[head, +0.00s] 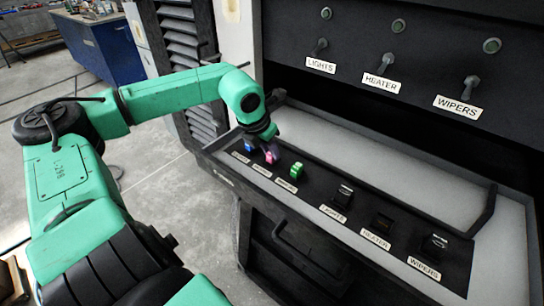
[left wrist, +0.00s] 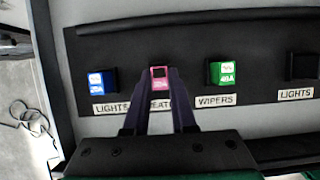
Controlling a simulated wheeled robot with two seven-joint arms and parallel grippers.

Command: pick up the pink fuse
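The pink fuse (head: 271,156) sits in the panel's fuse row between a blue fuse (head: 248,146) and a green fuse (head: 296,170). In the left wrist view the pink fuse (left wrist: 160,72) shows between the two dark fingers of my left gripper (left wrist: 160,90), above the middle label. The fingers hide its sides. In the head view my left gripper (head: 269,143) points down onto the pink fuse. I cannot tell whether its fingers touch the fuse or stand just clear of it. My right gripper is not in view.
The labelled fuse panel (head: 315,187) has three dark sockets to the right of the green fuse. A dark handle bar (head: 483,212) rises at the tray's right end. Switches for lights, heater and wipers are on the upright panel behind. The pale tray floor (head: 400,170) is clear.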

